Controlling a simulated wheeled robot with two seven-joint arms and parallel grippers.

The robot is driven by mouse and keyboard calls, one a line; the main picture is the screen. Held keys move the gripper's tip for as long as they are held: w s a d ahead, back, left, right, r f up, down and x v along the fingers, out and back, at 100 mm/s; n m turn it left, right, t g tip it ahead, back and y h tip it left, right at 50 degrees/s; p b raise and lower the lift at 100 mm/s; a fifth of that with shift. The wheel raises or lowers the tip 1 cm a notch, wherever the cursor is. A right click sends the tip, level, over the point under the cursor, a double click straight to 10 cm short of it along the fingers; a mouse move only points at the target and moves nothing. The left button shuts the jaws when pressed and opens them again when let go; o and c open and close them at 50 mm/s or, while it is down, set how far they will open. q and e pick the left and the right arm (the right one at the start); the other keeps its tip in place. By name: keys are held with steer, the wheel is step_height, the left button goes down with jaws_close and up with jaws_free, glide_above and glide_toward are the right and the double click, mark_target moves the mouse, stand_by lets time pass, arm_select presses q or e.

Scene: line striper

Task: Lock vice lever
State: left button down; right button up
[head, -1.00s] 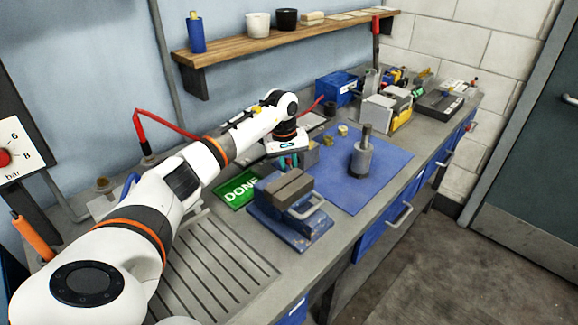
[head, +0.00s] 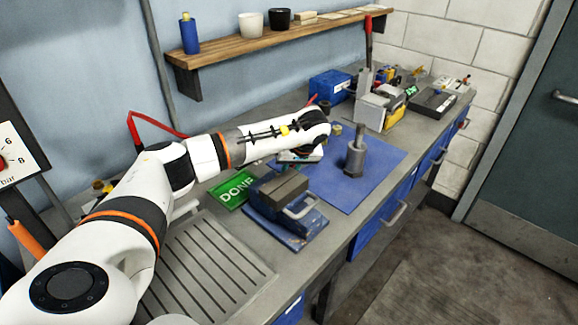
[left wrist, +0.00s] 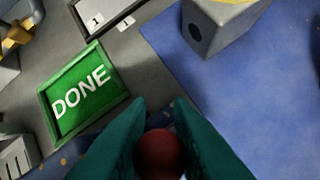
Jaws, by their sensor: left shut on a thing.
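The vice (head: 280,190) has a blue base, grey jaws and a pale loop handle at its front; it stands on the grey bench. My left gripper (head: 297,160) is at the far side of the vice, its fingertips hidden in the head view. In the left wrist view its teal fingers (left wrist: 160,130) are shut on a dark red ball knob (left wrist: 160,156), which looks like the end of the vice lever. The lever's shaft is hidden. My right gripper is not in view.
A green DONE tray (head: 229,193) lies left of the vice. A blue mat (head: 355,195) with a grey cylindrical part (head: 354,158) lies to the right. A grey block with a hole (left wrist: 215,22) is near my fingers. A shelf (head: 250,47) is above the bench.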

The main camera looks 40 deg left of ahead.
arm_select(q)
steer(key=c, duration=1.3)
jaws_free()
steer(key=b+v, duration=0.2)
steer(key=v, duration=1)
steer(key=shift+c, duration=0.3)
